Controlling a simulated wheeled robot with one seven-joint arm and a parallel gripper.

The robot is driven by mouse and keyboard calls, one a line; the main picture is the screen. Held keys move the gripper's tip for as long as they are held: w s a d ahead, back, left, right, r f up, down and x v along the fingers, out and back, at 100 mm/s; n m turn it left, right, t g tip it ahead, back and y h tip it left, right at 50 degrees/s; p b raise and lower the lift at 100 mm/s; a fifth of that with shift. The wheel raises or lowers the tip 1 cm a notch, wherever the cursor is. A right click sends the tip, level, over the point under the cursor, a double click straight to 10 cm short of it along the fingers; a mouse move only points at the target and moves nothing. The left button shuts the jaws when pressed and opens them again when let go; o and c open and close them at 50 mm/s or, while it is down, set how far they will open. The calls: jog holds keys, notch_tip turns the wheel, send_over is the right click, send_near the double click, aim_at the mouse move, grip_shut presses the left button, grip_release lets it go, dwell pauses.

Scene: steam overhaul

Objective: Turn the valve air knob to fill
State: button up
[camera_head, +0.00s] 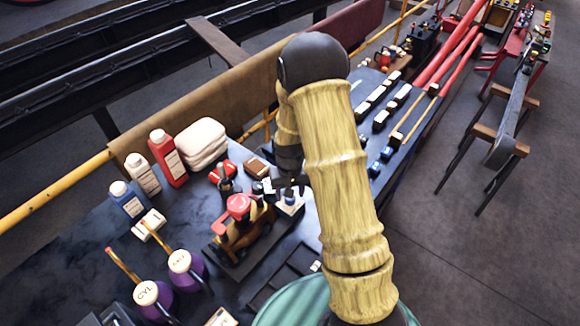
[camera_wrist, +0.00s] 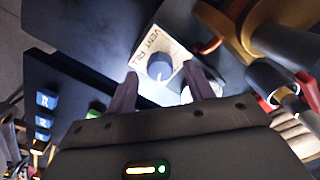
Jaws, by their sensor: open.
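The valve air knob (camera_wrist: 159,68) is a blue-grey round knob on a white plate (camera_wrist: 150,46) lettered VENT and FILL in the wrist view. My gripper (camera_wrist: 161,72) is open, with one finger on each side of the knob in the picture. I cannot tell whether the fingers touch it. I cannot make out which word the knob points to. In the head view the white-topped block (camera_head: 290,204) with the knob is small, just left of my arm, and partly covered by the end of my arm.
A brass-and-red model fitting (camera_head: 239,217) stands close to the left of the knob. Purple oil cans (camera_head: 183,270), bottles (camera_head: 168,158) and folded white cloths (camera_head: 201,143) are further left on the dark bench. Small labelled blocks (camera_head: 381,119) line the bench beyond my arm.

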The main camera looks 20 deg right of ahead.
notch_tip(320, 180, up, 16)
jog(key=b, duration=0.2)
jog(key=shift+f, duration=0.1)
dwell(0.5)
jog(key=s+t, duration=0.2)
jog(key=s, duration=1.2)
jog(key=shift+s+n+t, duration=0.3)
jog(key=shift+n, duration=0.1)
